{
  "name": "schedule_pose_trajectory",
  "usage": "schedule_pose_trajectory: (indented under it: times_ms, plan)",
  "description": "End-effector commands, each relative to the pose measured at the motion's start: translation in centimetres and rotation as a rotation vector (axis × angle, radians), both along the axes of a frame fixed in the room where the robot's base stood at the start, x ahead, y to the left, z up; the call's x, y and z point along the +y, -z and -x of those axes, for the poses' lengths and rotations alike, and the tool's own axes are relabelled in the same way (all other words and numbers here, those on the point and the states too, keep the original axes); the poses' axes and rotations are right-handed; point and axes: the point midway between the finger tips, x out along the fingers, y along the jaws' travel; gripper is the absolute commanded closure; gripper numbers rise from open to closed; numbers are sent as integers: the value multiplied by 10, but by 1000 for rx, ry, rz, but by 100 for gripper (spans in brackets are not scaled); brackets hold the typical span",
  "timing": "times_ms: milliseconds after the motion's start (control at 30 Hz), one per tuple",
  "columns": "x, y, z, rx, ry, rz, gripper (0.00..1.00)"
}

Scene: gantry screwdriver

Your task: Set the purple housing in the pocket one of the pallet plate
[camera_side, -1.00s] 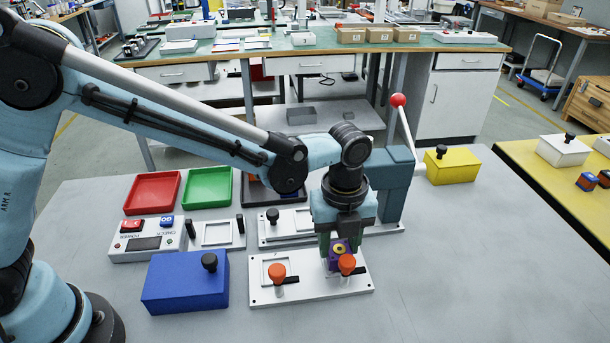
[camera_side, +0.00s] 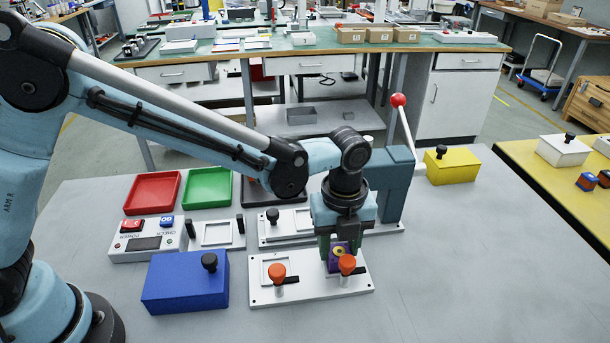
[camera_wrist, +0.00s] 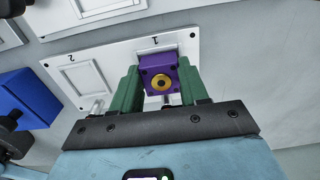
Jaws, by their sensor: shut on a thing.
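The purple housing (camera_wrist: 160,72), a small block with a yellow ring on its face, is between the green fingers of my gripper (camera_wrist: 160,88), which is shut on it. In the side view the purple housing (camera_side: 338,250) is at the right end of the white pallet plate (camera_side: 318,290), partly hidden by an orange knob. In the wrist view the housing lies over the pocket marked 1, covering most of it; I cannot tell whether it is fully seated. The pocket marked 2 (camera_wrist: 86,81) is empty.
Two orange-knobbed clamps (camera_side: 277,273) stand on the plate's front edge. A blue box (camera_side: 185,282) is to the left. A press with a red-ball lever (camera_side: 398,100) stands just behind. Red (camera_side: 152,193) and green (camera_side: 207,188) trays lie at the back left.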

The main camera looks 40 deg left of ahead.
Motion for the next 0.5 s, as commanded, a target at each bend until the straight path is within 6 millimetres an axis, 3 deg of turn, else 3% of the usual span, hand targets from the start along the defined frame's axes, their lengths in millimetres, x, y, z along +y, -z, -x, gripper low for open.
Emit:
schedule_pose_trajectory:
  times_ms: [167, 200, 367, 500]
  plan:
    - [0, 0, 0, 0, 0, 0, 90]
    - [0, 0, 0, 0, 0, 0, 50]
    - [0, 0, 0, 0, 0, 0, 26]
    - [0, 0, 0, 0, 0, 0, 26]
